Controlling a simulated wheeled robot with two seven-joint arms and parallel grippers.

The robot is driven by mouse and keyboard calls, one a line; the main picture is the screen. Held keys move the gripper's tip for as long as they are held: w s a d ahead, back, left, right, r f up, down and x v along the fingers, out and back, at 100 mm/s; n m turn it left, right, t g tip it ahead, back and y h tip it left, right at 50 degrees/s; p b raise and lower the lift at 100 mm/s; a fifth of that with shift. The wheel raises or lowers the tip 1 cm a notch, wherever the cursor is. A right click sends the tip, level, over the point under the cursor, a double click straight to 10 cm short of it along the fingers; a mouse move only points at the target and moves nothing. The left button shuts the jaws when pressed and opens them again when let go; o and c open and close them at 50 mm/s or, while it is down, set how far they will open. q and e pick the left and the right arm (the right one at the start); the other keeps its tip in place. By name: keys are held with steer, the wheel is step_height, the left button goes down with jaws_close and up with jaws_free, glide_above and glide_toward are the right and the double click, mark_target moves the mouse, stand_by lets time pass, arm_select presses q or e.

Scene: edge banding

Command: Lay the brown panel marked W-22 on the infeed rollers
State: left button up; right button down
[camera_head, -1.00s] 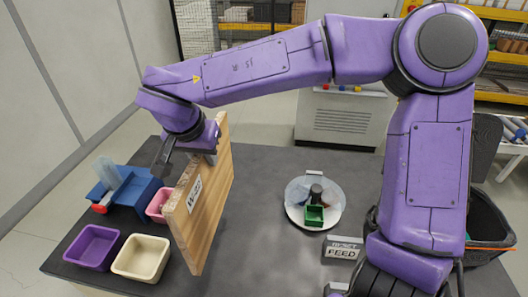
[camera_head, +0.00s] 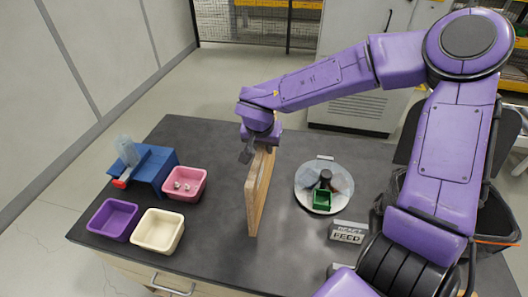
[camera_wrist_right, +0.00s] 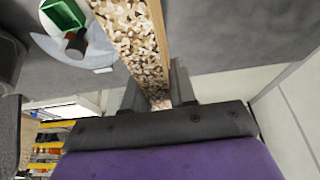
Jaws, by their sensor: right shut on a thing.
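The brown wood panel (camera_head: 261,190) stands on edge, upright, over the middle of the dark table in the head view. My right gripper (camera_head: 262,147) is shut on its top edge. In the right wrist view the panel's speckled chipboard edge (camera_wrist_right: 132,35) runs up from between the fingers of my right gripper (camera_wrist_right: 158,92). The W-22 label is turned out of sight now. I cannot tell whether the panel's lower edge touches the table. No infeed rollers can be made out. My left gripper is out of view.
A round clear dish (camera_head: 339,187) with a green box (camera_head: 321,199) lies right of the panel, near a RESET FEED sign (camera_head: 347,232). Pink (camera_head: 184,184), purple (camera_head: 112,219) and cream (camera_head: 158,231) bins and a blue device (camera_head: 150,168) stand left. A black bin is at the right.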

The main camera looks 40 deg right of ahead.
step_height(320, 180, down, 3)
steer(key=shift+w+r, duration=0.1)
steer(key=c, duration=0.9)
jaws_free()
steer(key=shift+s, duration=0.2)
